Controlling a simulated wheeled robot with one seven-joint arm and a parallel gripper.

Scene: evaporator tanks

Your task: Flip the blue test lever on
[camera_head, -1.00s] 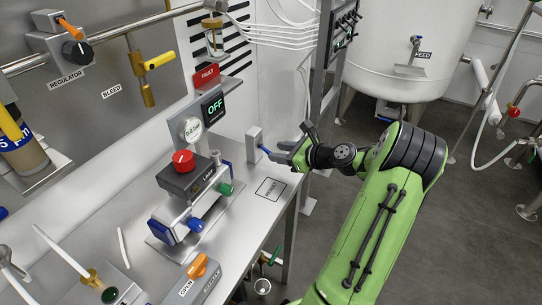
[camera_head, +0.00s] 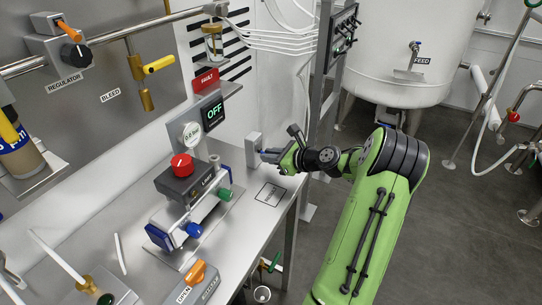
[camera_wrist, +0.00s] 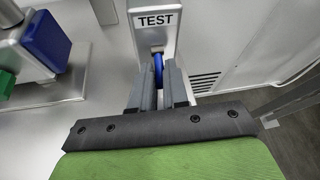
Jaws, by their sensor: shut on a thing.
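The blue test lever (camera_wrist: 158,70) sticks out from a grey box labelled TEST (camera_wrist: 153,38) in the wrist view. My gripper (camera_wrist: 160,80) is shut on the lever, with one grey finger on each side of it. Part of the lever is hidden between the fingers. In the head view my gripper (camera_head: 268,154) reaches from the right to the grey TEST box (camera_head: 253,148) at the bench's back right. The fingers cover the lever there. The display (camera_head: 213,112) behind reads OFF.
A block with a red knob (camera_head: 181,166) and blue and green fittings stands left of my gripper. A red FAULT sign (camera_head: 206,80) is above the display. A bare marked square (camera_head: 271,194) lies on the bench in front. A large white tank (camera_head: 400,60) stands behind.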

